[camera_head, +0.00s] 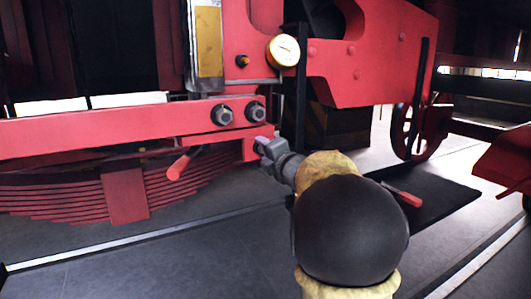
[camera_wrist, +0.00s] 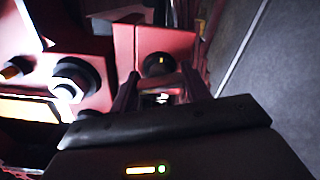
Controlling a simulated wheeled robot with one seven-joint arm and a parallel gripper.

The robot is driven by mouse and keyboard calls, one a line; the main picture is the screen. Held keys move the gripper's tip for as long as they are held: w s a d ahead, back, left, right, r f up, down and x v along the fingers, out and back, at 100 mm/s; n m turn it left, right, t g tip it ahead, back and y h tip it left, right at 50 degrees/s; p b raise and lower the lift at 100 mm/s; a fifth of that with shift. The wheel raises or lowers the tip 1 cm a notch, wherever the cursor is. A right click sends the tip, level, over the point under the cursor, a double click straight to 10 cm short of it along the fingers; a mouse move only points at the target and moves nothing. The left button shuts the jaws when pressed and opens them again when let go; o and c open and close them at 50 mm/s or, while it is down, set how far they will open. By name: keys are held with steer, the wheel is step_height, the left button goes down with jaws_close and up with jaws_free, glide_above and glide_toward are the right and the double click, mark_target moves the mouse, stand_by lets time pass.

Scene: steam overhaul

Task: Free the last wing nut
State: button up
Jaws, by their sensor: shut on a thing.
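My gripper (camera_head: 263,147) is at the small red block (camera_head: 249,151) below the red beam, at the right end of the leaf spring. In the wrist view my gripper (camera_wrist: 162,92) has its two dark fingers on either side of a small, bright metal piece (camera_wrist: 161,98), which looks like the wing nut. It is shut on this piece, whose wings are mostly hidden between the fingers.
Two large hex nuts (camera_head: 238,113) sit on the red beam (camera_head: 90,134) just above my gripper. A red-handled lever (camera_head: 179,167) sticks out to the left. A gauge (camera_head: 283,51) is above. A black mat (camera_head: 437,207) with a red-handled thing (camera_head: 403,194) lies to the right.

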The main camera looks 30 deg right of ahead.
steer(key=o, duration=1)
steer(key=shift+w+a+f, duration=0.1)
steer(key=shift+f, duration=0.05)
steer(key=shift+s, duration=0.55)
steer(key=s, duration=1.6)
steer(key=shift+s+d, duration=0.2)
steer(key=shift+d, duration=0.1)
